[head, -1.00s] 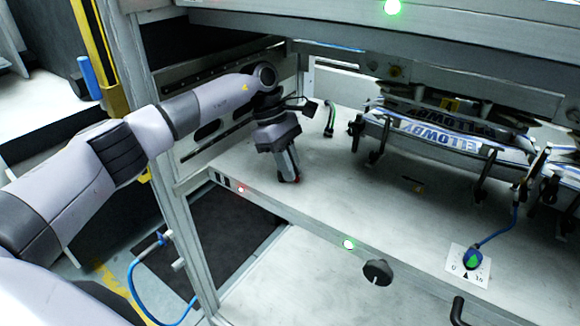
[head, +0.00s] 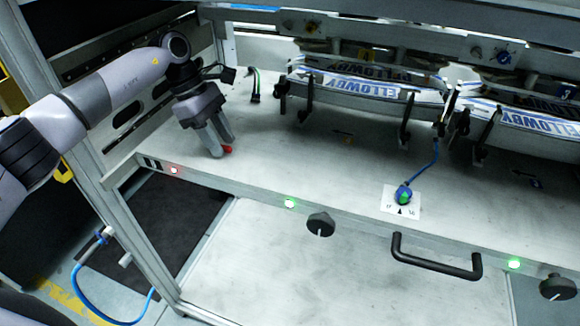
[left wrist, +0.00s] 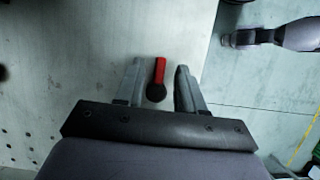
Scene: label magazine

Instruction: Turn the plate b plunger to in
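My left gripper (head: 224,148) points down at the left end of the pale bench. Its two fingers are apart. A red lever (left wrist: 160,70) with a round dark pivot (left wrist: 156,92) lies between them in the left wrist view, with gaps on both sides. In the head view only a bit of red (head: 228,149) shows by the fingertips. A blue-green knob (head: 403,194) with a blue cable sits on a white marked card (head: 416,207) further right. I cannot read which control is the plate b plunger. My right gripper is not in view.
Printed ELLOWBY stacks (head: 375,86) stand on dark brackets at the back. A black knob (head: 320,224), a black handle (head: 437,258) and another knob (head: 558,287) are along the front. The bench between my left gripper and the card is clear.

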